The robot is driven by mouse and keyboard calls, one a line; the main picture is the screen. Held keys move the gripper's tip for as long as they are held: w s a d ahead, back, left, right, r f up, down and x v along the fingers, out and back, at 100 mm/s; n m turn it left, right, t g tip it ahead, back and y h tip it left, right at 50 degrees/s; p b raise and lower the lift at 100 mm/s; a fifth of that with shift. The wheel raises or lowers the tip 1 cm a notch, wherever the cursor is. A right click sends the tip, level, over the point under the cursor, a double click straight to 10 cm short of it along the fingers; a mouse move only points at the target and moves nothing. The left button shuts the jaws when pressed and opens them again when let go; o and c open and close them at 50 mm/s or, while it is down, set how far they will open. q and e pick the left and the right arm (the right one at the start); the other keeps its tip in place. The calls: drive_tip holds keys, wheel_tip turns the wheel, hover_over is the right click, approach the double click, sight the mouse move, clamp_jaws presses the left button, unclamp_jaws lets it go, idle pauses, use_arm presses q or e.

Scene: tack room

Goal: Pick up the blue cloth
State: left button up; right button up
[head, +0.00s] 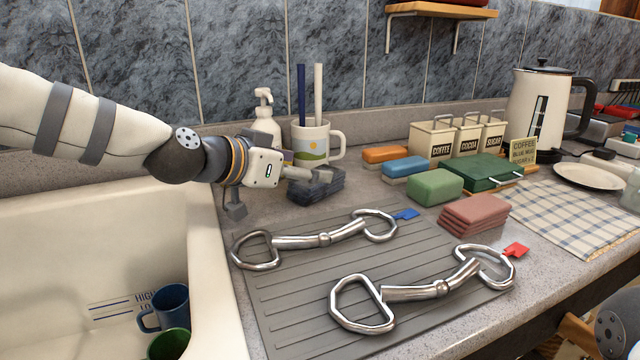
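The blue cloth (313,189) is a dark slate-blue folded stack on the counter, behind the grey ribbed drain mat and in front of the picture mug. My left gripper (280,192) reaches in from the left, just beside the cloth. Its fingers are spread wide: one hangs down on the left, the other extends right over the cloth's upper edge. Nothing shows between them, and I cannot tell whether the right finger touches the cloth. Only a piece of my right arm shows at the lower right corner; its gripper is out of view.
A mug (318,142) with two sticks and a soap dispenser (265,122) stand close behind the cloth. Two metal bits (325,240) lie on the drain mat (275,300). Sponges (434,187) and a red folded cloth (473,214) sit to the right. The sink (215,260) is at left.

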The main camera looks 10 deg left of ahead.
use_arm(q)
drive_tip(key=x, duration=0.2)
drive_tip(key=b+x, duration=0.1)
drive_tip(key=x, duration=0.2)
drive_tip(key=shift+w+d+f, duration=0.1)
drive_tip(key=shift+w+f, duration=0.1)
drive_tip(key=shift+f, duration=0.2)
drive_tip(key=shift+w+d, duration=0.15)
drive_tip(key=shift+w, duration=0.1)
drive_tip(key=shift+r, duration=0.2)
drive_tip(key=c, duration=1.4)
drive_tip(key=shift+o, duration=0.2)
